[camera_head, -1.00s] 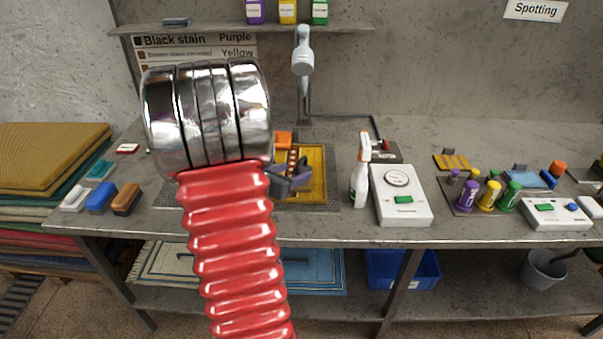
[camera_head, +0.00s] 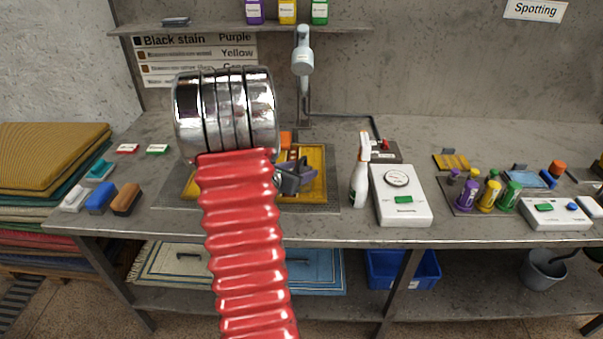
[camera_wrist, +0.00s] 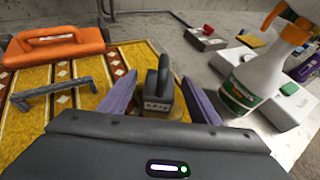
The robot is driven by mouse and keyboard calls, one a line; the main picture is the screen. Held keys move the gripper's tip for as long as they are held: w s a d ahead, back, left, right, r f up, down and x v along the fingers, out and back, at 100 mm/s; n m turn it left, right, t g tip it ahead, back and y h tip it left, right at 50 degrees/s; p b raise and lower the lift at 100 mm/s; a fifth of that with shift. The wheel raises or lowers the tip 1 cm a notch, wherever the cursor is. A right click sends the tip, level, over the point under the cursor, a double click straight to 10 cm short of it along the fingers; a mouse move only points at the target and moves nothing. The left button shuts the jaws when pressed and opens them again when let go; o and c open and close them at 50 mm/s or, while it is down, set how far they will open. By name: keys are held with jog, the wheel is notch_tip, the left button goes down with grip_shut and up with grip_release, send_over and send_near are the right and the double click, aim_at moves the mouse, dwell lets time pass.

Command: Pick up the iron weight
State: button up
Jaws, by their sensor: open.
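The iron weight (camera_wrist: 158,92) is a small dark block with a loop handle and a pale label on its face. In the wrist view it stands upright between the two purple fingers of my gripper (camera_wrist: 160,80). The fingers are open on either side of it, with a visible gap. In the head view my gripper (camera_head: 296,178) is low over the yellow patterned rug (camera_head: 318,160), partly behind my red arm. I cannot make out the weight there.
An orange handled tool (camera_wrist: 55,45) and a grey bar handle (camera_wrist: 55,92) are on the rug, left of my gripper. A white spray bottle (camera_head: 360,172) and a white device with a dial (camera_head: 402,198) stand to the right.

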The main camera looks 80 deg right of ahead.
jog(key=shift+s+d+f, duration=0.15)
jog(key=shift+d+f, duration=0.1)
jog(key=shift+d, duration=0.3)
jog(key=shift+c, duration=0.6)
grip_shut()
jog(key=shift+r, duration=0.15)
